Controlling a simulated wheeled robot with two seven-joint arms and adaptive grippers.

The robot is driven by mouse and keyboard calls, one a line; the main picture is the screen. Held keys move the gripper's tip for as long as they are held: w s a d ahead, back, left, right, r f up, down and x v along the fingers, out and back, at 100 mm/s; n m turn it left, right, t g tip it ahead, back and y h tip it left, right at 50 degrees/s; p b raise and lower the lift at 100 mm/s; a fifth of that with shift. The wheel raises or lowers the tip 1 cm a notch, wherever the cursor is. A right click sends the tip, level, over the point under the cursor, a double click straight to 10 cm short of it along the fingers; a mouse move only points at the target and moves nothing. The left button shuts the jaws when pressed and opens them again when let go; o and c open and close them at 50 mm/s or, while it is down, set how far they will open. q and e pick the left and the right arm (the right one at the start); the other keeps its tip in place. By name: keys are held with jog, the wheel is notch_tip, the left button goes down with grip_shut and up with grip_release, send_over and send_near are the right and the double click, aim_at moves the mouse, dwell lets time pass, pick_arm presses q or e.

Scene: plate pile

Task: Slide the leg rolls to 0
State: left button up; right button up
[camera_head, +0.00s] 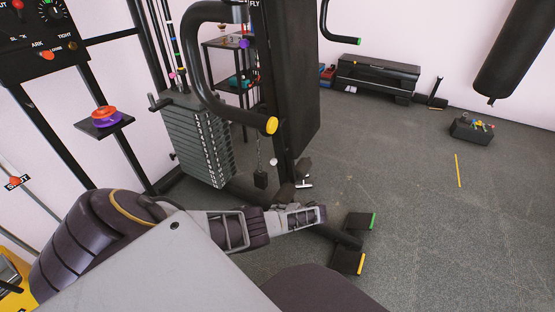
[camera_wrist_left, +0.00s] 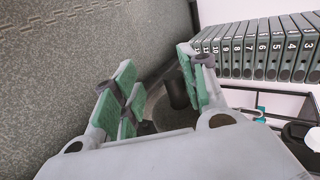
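Two dark padded blocks, one with a green edge (camera_head: 358,222) and one with a yellow edge (camera_head: 347,261), sit low beside a dark bar of the exercise machine. I cannot tell whether they are the leg rolls, and I see no readable 0 mark for them. My left gripper (camera_head: 315,214) reaches in just left of the green-edged block in the head view. In the left wrist view (camera_wrist_left: 155,82) its green-padded fingers are spread apart. A short dark cylinder (camera_wrist_left: 176,92) shows between them, apart from the pads. My right gripper is out of view.
A numbered weight stack (camera_head: 197,142) stands behind my left arm, and its plates show in the wrist view (camera_wrist_left: 265,48). A curved handle with a yellow end (camera_head: 271,125) hangs above. A small tray (camera_head: 103,128) is at left. The floor at right is mostly clear.

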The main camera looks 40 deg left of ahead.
pick_arm(q)
jog(key=shift+a+r, duration=0.1)
jog(key=shift+r, duration=0.1)
jog(key=v, duration=1.2)
dwell(0.4)
jog(key=shift+f, duration=0.2)
